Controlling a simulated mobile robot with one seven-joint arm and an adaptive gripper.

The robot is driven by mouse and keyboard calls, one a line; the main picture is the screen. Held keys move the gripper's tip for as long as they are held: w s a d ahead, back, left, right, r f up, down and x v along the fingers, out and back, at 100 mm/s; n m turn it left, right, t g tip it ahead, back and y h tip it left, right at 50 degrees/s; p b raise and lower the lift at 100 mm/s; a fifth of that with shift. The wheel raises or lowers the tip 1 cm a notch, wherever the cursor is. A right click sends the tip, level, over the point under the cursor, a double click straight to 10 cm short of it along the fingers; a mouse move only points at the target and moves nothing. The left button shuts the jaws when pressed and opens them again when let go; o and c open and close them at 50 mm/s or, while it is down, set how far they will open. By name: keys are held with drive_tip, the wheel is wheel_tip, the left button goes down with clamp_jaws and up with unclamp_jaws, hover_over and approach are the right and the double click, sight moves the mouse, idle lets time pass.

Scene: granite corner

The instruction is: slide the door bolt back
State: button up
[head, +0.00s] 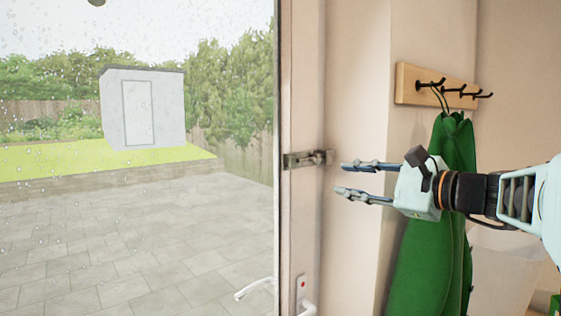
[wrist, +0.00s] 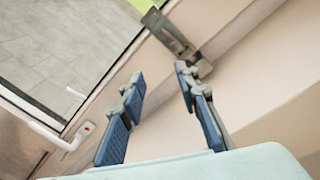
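The door bolt (head: 308,159) is a small metal slide bolt on the edge of the glazed door (head: 300,222), at about mid height. It also shows in the wrist view (wrist: 169,33), at the top centre, beyond the fingertips. My gripper (head: 342,179) is open and empty, a little to the right of the bolt. Its upper finger is nearly level with the bolt and appears apart from it. In the wrist view my gripper's blue-padded fingers (wrist: 158,84) are spread with nothing between them. Whether the bolt is shot or drawn I cannot tell.
A white door handle (head: 306,308) is below the bolt. A wooden hook rail (head: 408,84) with black hooks and a hanging green garment (head: 457,150) are on the wall behind my gripper. Free space lies between the fingertips and the door.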

sight(319, 161)
drive_tip(key=shift+t+y, duration=0.3)
drive_tip(key=shift+t, duration=0.1)
drive_tip(key=x, duration=0.3)
drive_tip(key=r+p+x, duration=0.1)
drive_tip(key=x, duration=0.3)
drive_tip(key=r+p+x, duration=0.1)
drive_tip(key=x, duration=0.2)
drive_tip(key=shift+w+r, duration=0.2)
drive_tip(key=shift+w, duration=0.1)
clamp_jaws()
